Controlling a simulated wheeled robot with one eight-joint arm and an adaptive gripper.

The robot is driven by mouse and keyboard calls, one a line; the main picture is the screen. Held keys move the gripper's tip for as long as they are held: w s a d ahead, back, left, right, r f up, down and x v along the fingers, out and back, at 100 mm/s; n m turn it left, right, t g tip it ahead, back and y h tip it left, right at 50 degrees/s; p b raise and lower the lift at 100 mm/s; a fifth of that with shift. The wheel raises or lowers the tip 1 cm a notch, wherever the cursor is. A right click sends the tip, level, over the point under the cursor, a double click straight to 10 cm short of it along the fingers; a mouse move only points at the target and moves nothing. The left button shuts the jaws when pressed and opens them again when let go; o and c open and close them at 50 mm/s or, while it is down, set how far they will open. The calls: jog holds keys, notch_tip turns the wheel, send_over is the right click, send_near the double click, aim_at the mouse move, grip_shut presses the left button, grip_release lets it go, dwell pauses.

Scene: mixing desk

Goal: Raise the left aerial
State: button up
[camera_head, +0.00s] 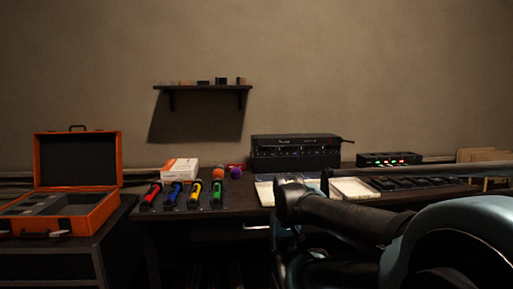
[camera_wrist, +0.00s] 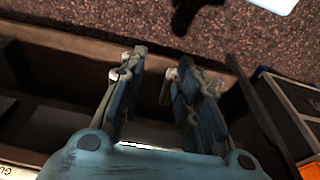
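No aerial can be clearly made out. A black rack unit (camera_head: 296,152) stands at the back of the desk in the head view, with a thin dark piece (camera_head: 346,140) sticking out at its upper right. I cannot tell whether that piece is an aerial. A smaller black unit (camera_head: 389,160) with red and green lights stands further right. My gripper (camera_wrist: 162,58) is open and empty in the wrist view, its two fingers apart. In the head view my arm reaches in from the right, in front of the desk, and hides part of it.
An open orange case (camera_head: 88,210) stands at the left. Microphones with coloured bands, including a red one (camera_head: 151,195), lie beside a white box (camera_head: 180,168). A shelf (camera_head: 203,87) hangs above. The wrist view shows brown speckled surface (camera_wrist: 250,45) and dark edges near the fingers.

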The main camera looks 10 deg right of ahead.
jog(key=shift+w+d, duration=0.1)
jog(key=shift+d, duration=0.1)
jog(key=w+a+r+t+y, duration=0.2)
jog(key=w+a+r+y, duration=0.15)
jog(key=w+r, duration=0.35)
jog(key=m+t, duration=0.9)
jog(key=t, duration=0.2)
send_near(259, 144)
jog(key=x, duration=1.2)
jog(key=shift+d+f, duration=0.2)
jog(key=shift+d, duration=0.2)
